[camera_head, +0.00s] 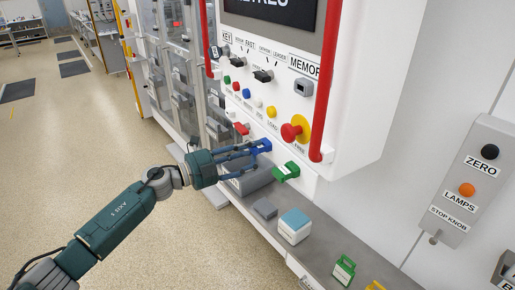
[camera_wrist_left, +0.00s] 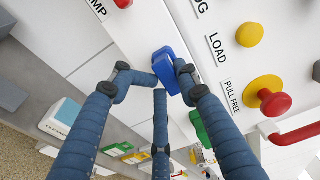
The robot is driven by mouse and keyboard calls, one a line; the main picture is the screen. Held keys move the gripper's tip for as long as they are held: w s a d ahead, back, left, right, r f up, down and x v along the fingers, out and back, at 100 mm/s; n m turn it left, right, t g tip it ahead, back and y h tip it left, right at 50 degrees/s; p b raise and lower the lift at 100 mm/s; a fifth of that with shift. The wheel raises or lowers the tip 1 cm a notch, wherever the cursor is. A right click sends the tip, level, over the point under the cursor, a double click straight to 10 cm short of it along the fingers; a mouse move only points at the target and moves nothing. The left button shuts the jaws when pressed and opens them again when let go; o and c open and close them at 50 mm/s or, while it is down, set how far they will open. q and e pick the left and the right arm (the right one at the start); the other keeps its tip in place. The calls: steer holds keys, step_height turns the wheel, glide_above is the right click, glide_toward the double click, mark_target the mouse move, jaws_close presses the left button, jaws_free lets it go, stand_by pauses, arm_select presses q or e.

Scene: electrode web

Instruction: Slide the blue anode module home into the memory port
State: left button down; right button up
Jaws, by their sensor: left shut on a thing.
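The blue anode module (camera_head: 263,145) is at the lower front of the white machine panel, between a red module (camera_head: 241,128) and a green module (camera_head: 286,172). My left gripper (camera_head: 249,149) has its fingers closed around the blue module. In the left wrist view the blue module (camera_wrist_left: 165,62) sits between the fingertips (camera_wrist_left: 168,80), close to the white panel. I cannot tell whether it touches or enters the panel. A grey socket (camera_head: 303,87) sits under a label beginning "MEMOR", cut off by a red rail. My right gripper is not in view.
Red rails (camera_head: 325,90) and a red-yellow knob (camera_head: 296,128) stand out from the panel. The grey ledge (camera_head: 325,235) below holds a teal-topped white box (camera_head: 294,226), a grey block (camera_head: 265,208) and a green item (camera_head: 343,269). A grey control box (camera_head: 470,185) is on the right wall.

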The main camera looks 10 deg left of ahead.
mark_target(251, 149)
arm_select(q)
steer(key=shift+w+a+r, duration=0.15)
steer(key=shift+a+r, duration=0.05)
steer(key=shift+r, duration=0.7)
steer(key=shift+s+a+f, duration=0.25)
steer(key=shift+s+a, duration=0.25)
steer(key=shift+s, duration=0.15)
steer(key=shift+v, duration=1)
steer(key=shift+f, duration=0.1)
